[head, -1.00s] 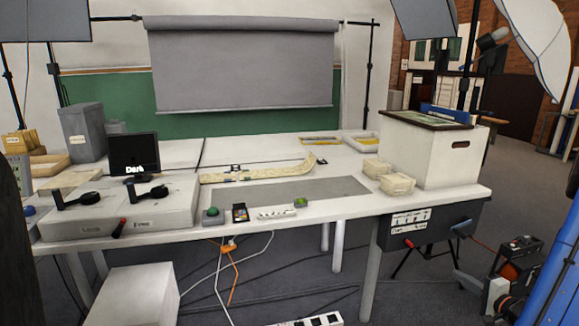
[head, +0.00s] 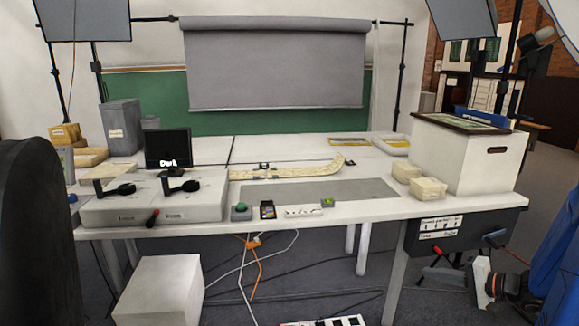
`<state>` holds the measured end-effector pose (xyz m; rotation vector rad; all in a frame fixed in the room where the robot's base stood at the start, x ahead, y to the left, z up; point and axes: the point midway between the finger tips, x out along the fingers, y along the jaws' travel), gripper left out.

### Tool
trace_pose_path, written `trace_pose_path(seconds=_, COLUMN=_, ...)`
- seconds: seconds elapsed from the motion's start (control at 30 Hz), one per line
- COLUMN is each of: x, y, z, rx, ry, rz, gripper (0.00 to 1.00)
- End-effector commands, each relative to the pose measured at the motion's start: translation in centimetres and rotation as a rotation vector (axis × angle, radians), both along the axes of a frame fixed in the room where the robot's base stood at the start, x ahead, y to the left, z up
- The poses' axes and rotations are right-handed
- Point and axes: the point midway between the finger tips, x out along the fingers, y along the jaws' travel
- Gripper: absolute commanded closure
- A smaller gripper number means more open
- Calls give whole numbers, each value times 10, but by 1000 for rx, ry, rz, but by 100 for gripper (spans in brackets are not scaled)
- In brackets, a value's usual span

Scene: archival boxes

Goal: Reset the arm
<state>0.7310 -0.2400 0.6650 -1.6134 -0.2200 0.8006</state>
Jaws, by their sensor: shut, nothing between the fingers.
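My gripper is not in view, and I cannot make out any fingertips. A large dark rounded shape (head: 38,245) fills the left edge, and a blue shape (head: 560,245) cuts in at the right edge. I cannot tell whether either is part of my arm. The long white worktable (head: 380,208) stands in front of me, with a grey mat (head: 335,190) near its front edge.
A white archival box (head: 465,158) stands on the table's right end, beside small cream boxes (head: 428,189). A grey unit (head: 150,212) and a small black screen (head: 168,148) are at left. A white block (head: 158,290) and cables lie on the floor.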

Motion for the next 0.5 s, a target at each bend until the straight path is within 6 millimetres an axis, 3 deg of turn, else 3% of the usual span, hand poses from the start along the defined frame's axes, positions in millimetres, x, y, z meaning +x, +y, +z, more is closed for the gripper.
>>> trace_pose_path(seconds=0.03, x=-5, y=23, z=8, rx=-24, ry=17, rz=58, gripper=100)
trace_pose_path(seconds=0.2, x=-31, y=86, z=22, rx=-109, ry=97, rz=227, gripper=100)
trace_pose_path(seconds=0.5, x=-93, y=161, z=37, rx=-326, ry=224, rz=463, gripper=100)
